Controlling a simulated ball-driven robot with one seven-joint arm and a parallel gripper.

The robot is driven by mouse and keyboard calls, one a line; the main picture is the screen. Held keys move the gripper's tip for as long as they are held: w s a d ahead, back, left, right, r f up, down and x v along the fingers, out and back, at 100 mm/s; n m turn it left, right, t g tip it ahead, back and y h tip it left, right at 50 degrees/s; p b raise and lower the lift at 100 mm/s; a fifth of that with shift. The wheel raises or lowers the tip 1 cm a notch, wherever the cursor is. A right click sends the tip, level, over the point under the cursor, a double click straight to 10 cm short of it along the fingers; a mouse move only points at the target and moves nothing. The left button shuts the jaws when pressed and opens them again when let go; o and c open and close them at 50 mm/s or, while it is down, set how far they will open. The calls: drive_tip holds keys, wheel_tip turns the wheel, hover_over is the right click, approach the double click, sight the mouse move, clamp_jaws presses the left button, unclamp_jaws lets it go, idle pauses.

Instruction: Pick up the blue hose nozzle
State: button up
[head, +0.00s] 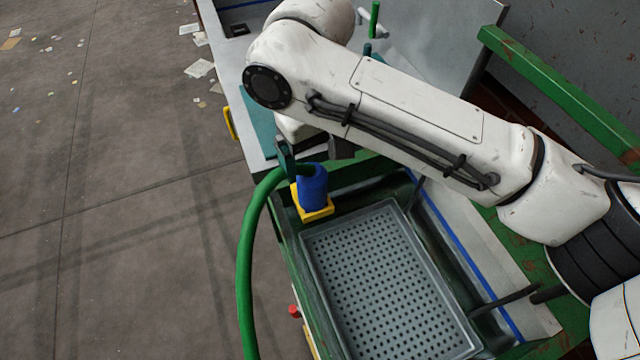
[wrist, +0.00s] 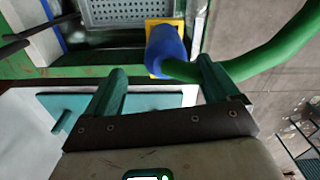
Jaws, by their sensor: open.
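The blue hose nozzle (head: 312,187) sits on a yellow holder (head: 318,214) at the far left end of the green sink frame. In the wrist view the blue nozzle (wrist: 165,45) lies ahead of my open gripper (wrist: 162,75), nearer the right finger. The green hose (head: 247,270) joins the nozzle and curves left and down. In the wrist view the hose (wrist: 262,60) runs right, passing just by the right fingertip. In the head view my gripper (head: 300,158) is just beyond the nozzle, partly hidden by my arm. Nothing is between the fingers.
A grey perforated tray (head: 385,285) lies in the sink frame in front of the nozzle. A teal board (wrist: 145,101) lies on the white surface behind. A green rail (head: 560,85) runs at the right. Open floor with paper scraps (head: 199,68) is at left.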

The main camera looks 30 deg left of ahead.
sight(311, 184)
wheel_tip(311, 184, down, 3)
drive_tip(key=shift+w+r, duration=0.1)
drive_tip(key=f, duration=0.4)
drive_tip(key=shift+s+a+p, duration=0.25)
drive_tip(key=shift+a+p, duration=0.05)
drive_tip(key=shift+a, duration=0.1)
drive_tip(key=shift+f, duration=0.6)
drive_tip(key=shift+c, duration=0.2)
drive_tip(key=c, duration=1.2)
wheel_tip(311, 184, up, 10)
drive_tip(key=shift+r, duration=0.1)
drive_tip(key=shift+c, duration=0.3)
